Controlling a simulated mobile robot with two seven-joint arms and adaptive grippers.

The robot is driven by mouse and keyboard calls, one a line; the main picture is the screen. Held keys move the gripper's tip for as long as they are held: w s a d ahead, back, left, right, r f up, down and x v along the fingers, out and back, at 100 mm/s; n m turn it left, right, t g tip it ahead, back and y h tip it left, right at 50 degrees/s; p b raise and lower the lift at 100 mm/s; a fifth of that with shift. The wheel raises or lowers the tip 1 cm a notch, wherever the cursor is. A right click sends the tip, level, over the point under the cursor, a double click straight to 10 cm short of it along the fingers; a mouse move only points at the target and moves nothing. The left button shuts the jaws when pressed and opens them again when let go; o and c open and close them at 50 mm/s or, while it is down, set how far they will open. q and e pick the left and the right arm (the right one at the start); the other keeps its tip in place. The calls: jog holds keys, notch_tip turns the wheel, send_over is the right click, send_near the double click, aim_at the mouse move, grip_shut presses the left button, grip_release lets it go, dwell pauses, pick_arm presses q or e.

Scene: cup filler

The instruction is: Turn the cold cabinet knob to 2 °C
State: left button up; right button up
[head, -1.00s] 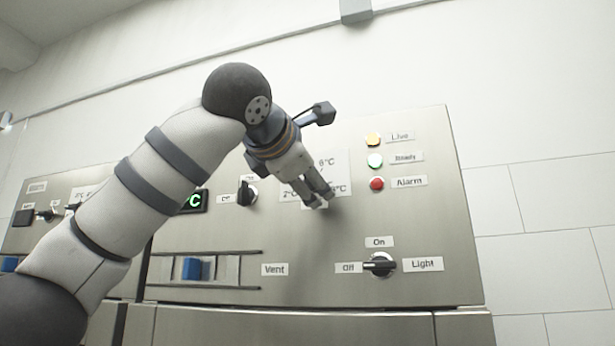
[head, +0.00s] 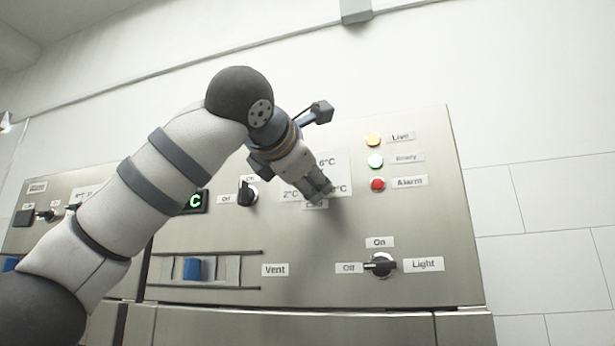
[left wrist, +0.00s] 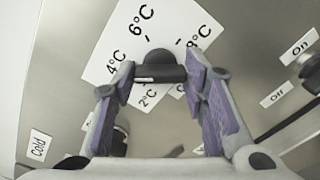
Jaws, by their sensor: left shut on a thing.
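The cold cabinet knob (left wrist: 160,66) is black and sits on a white temperature scale (left wrist: 100,72) marked 2, 4, 6 and 8 °C. My left gripper (left wrist: 160,78) is shut on it, one finger on each side of its bar in the left wrist view. In the head view my left gripper (head: 318,194) reaches the panel over the scale (head: 340,160) and hides the knob. I cannot tell which mark the knob points to. My right gripper is not in view.
The steel panel (head: 430,225) also carries a Light knob (head: 380,265), another black knob (head: 247,193), and yellow, green-white and red lamps (head: 377,184) on the right. A blue slider (head: 193,268) and a lit green display (head: 195,201) are left of my gripper.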

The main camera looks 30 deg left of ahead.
pick_arm(q)
jog(key=n, duration=0.6)
jog(key=shift+r+n, duration=0.1)
jog(key=shift+n, duration=2.2)
jog(key=shift+s, duration=0.1)
jog(key=o, duration=1.2)
jog(key=shift+c, duration=0.2)
jog(key=v, duration=1.2)
